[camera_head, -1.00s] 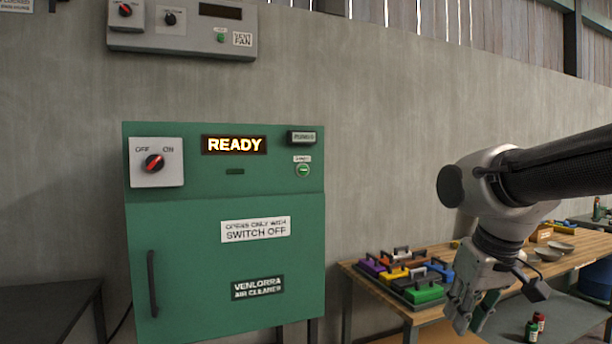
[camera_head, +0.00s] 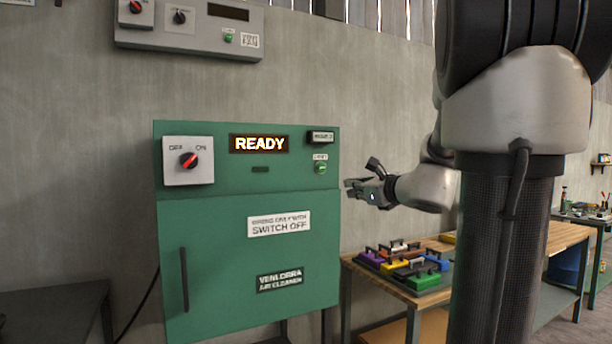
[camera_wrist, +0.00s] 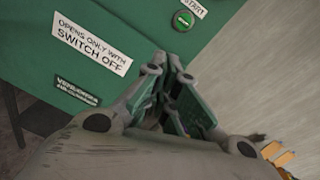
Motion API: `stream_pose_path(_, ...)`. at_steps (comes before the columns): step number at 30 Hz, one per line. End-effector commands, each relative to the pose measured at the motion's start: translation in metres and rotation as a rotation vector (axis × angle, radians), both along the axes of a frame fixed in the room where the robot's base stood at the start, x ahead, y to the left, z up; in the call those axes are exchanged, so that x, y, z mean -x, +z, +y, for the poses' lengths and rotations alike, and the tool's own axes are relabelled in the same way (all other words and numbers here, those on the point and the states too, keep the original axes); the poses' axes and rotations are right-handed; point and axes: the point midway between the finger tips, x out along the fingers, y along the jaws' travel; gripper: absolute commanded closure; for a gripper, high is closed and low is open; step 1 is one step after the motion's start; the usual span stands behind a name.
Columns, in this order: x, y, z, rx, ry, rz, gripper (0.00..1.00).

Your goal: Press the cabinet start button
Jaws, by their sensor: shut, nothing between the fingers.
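The green cabinet (camera_head: 220,250) stands against the wall with its lit READY display (camera_head: 259,144). Its round green start button (camera_head: 320,168) is at the upper right of the front, under a small white label. The button also shows near the top of the wrist view (camera_wrist: 183,20). My gripper (camera_head: 349,188) is shut and empty, just right of the cabinet's right edge and a little below the button's height. In the wrist view the closed fingertips (camera_wrist: 167,62) lie below the button in the picture, apart from it.
The red-handled OFF/ON switch (camera_head: 189,161) is at the cabinet's upper left, and the door handle (camera_head: 184,280) is below it. A grey wall panel (camera_head: 190,40) hangs above. A wooden workbench (camera_head: 480,262) with several coloured cases (camera_head: 424,281) stands to the right.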

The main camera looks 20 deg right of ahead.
Motion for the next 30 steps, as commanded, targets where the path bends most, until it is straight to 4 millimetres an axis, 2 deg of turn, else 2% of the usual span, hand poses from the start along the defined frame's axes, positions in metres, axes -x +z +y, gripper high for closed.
stream_pose_path(1, -0.005, 0.014, -0.004, -0.084, -0.031, -0.036, 1.00)
stream_pose_path(4, -0.010, 0.029, -0.010, -0.243, -0.076, -0.079, 1.00)
stream_pose_path(9, -0.010, 0.029, -0.010, -0.316, -0.081, -0.074, 1.00)
stream_pose_path(20, -0.013, 0.028, -0.009, -0.315, -0.078, -0.072, 1.00)
stream_pose_path(25, -0.034, 0.028, -0.008, -0.315, -0.077, -0.070, 1.00)
stream_pose_path(30, -0.071, 0.027, -0.006, -0.315, -0.076, -0.070, 1.00)
